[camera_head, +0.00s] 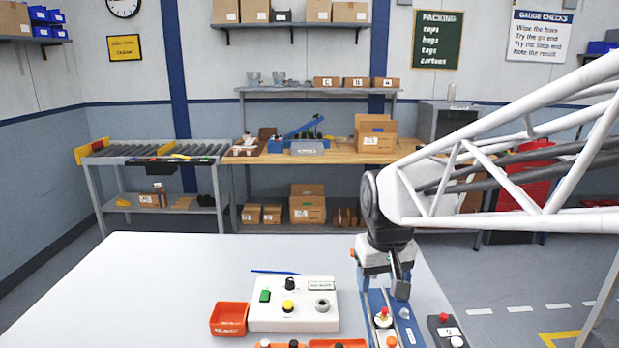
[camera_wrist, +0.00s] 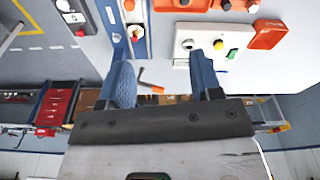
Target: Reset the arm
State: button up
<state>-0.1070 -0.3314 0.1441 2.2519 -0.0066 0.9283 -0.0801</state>
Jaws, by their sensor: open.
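My gripper (camera_head: 390,278) hangs at the end of the white lattice arm, over the right part of the white table (camera_head: 130,290). In the wrist view my gripper (camera_wrist: 160,75) shows two blue fingers spread apart with nothing held between them. In the head view it partly hides a blue fixture (camera_head: 405,330) carrying a red knob (camera_head: 384,314). The fixture also shows beyond the fingers in the wrist view (camera_wrist: 115,27). Whether the fingers clear the fixture's far end cannot be told from the head view.
A white control box (camera_head: 262,319) with green, black and yellow controls stands left of the fixture, beside an orange bin (camera_head: 229,318). A dark button box (camera_head: 446,330) is at the right. A blue rod (camera_head: 275,272) lies behind the control box. The table's left side is clear.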

jog(key=s+d+f+m, duration=0.1)
jog(key=s+d, duration=0.1)
jog(key=s, duration=0.6)
jog(key=s+d+m, duration=0.1)
jog(key=s+d, duration=0.2)
jog(key=s, duration=0.6)
jog(key=shift+s+d+f+t, duration=0.2)
jog(key=shift+s+f+t, duration=0.1)
jog(key=shift+f+t, duration=0.1)
